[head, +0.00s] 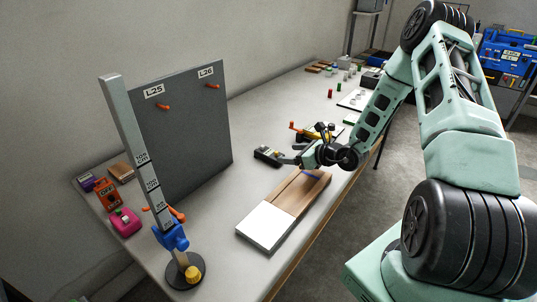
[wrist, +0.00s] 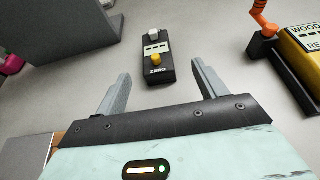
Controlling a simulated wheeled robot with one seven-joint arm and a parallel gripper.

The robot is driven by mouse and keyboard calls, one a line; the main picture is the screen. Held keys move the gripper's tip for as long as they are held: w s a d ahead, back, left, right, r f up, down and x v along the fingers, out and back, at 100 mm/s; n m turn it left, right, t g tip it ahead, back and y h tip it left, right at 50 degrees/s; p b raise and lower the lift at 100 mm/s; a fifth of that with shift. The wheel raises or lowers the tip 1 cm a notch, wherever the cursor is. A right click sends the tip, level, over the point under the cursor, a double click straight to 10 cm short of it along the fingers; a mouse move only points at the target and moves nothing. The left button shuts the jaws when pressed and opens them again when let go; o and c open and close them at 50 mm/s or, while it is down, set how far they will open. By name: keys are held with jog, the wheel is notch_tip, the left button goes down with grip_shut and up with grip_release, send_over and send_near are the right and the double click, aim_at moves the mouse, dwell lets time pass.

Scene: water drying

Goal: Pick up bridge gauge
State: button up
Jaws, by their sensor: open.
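A small dark gauge (wrist: 157,48) with a pale display, a white part, a yellow button and the word ZERO lies on the table. It looks like the bridge gauge and also shows in the head view (head: 268,156). My gripper (wrist: 161,75) is open and empty, its two grey fingers apart. The gauge lies ahead of the fingers, between their lines, with its ZERO end nearest. In the head view my gripper (head: 287,160) is low over the table, just right of the gauge. Any gap in height is hard to judge.
A yellow box (wrist: 306,47) marked WOOD and an orange handle (wrist: 263,16) stand to the right. A board with wooden and white parts (head: 265,225) lies in front. A dark upright panel (head: 185,130) and a tall scale post (head: 130,125) stand left.

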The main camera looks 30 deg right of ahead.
aim_at(278, 153)
jog(key=x, duration=0.4)
jog(key=shift+w+a+f, duration=0.1)
jog(key=shift+w, duration=0.1)
jog(key=shift+a+p+x, duration=0.1)
jog(key=shift+p+x, duration=0.25)
jog(key=shift+x, duration=1)
jog(key=shift+a+p+x, duration=0.15)
jog(key=shift+p+x, duration=0.15)
jog(key=shift+x, duration=1)
jog(key=c, duration=1.2)
